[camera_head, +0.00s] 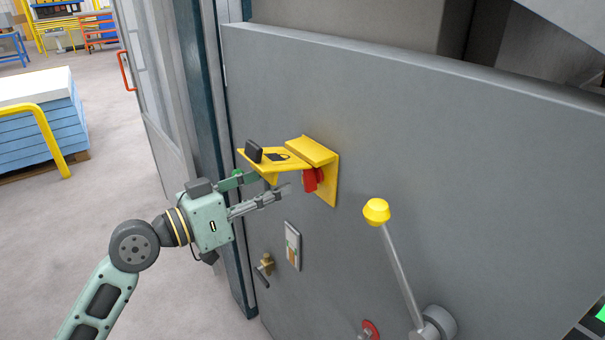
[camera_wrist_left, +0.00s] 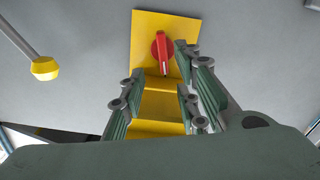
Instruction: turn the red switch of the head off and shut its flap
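The red switch (camera_head: 311,179) sits on a yellow plate (camera_head: 331,180) on the grey machine panel. Its yellow flap (camera_head: 285,158) stands open, sticking out from the plate above the switch in the head view. In the left wrist view the red switch (camera_wrist_left: 162,53) shows on its yellow plate (camera_wrist_left: 190,28), with the yellow flap (camera_wrist_left: 160,106) seen between the fingers. My left gripper (camera_head: 268,186) is open just in front of the switch, its fingers apart and with a gap to the switch; it also shows in the left wrist view (camera_wrist_left: 160,85). My right gripper is not in view.
A lever with a yellow knob (camera_head: 377,210) stands to the right of the switch. Below are a small grey plate (camera_head: 292,246), a brass key-like fitting (camera_head: 265,268) and a red round part (camera_head: 371,329). A stack of blue sheets (camera_head: 42,130) stands far left.

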